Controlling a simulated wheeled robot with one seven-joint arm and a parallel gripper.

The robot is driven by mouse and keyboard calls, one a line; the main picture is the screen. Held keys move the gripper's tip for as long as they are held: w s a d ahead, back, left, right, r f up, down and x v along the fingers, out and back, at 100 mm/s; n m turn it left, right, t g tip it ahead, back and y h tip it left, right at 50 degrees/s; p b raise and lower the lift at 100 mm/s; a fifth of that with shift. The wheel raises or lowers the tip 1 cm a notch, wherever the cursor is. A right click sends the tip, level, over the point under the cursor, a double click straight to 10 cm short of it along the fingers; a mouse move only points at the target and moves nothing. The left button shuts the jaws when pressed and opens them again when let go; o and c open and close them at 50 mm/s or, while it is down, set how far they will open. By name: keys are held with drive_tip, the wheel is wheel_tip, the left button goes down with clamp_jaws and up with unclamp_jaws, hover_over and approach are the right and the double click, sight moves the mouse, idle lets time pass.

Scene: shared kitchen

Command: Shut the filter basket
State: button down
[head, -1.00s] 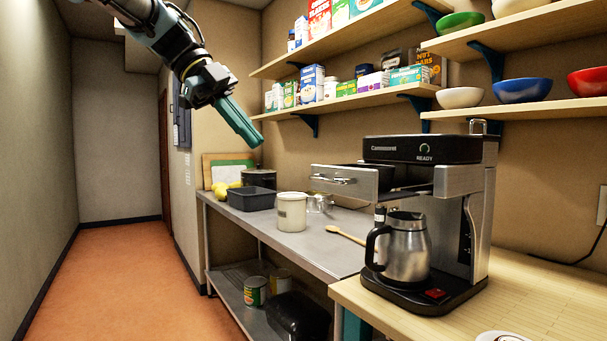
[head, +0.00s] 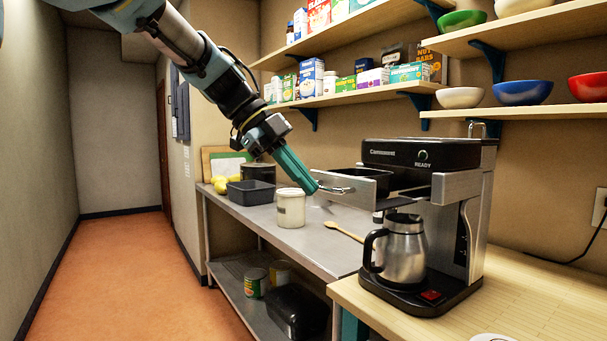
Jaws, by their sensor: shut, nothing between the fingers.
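The coffee machine (head: 425,152) stands on the wooden counter at the right in the head view. Its filter basket (head: 358,188) sticks out to the left as an open drawer, with a metal handle on its front. My gripper (head: 313,190) is shut and empty, pointing down and right. Its fingertips are at the left end of the basket's handle; I cannot tell whether they touch it. A steel carafe (head: 404,250) with a black handle stands on the machine's base below the basket.
A white canister (head: 291,208) stands on the steel table just below my gripper. A wooden spoon (head: 345,232), a dark grey bin (head: 251,193) and a dark pot (head: 259,173) are also there. Shelves with boxes and bowls (head: 522,92) run above. The floor at left is clear.

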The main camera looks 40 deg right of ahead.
sight(369, 173)
drive_tip(key=d, duration=0.5)
drive_tip(key=d+p, duration=0.1)
drive_tip(key=d, duration=0.5)
drive_tip(key=s+d, duration=0.1)
drive_tip(key=d, duration=0.4)
drive_tip(key=shift+d+r, duration=0.1)
drive_tip(key=shift+d, duration=0.05)
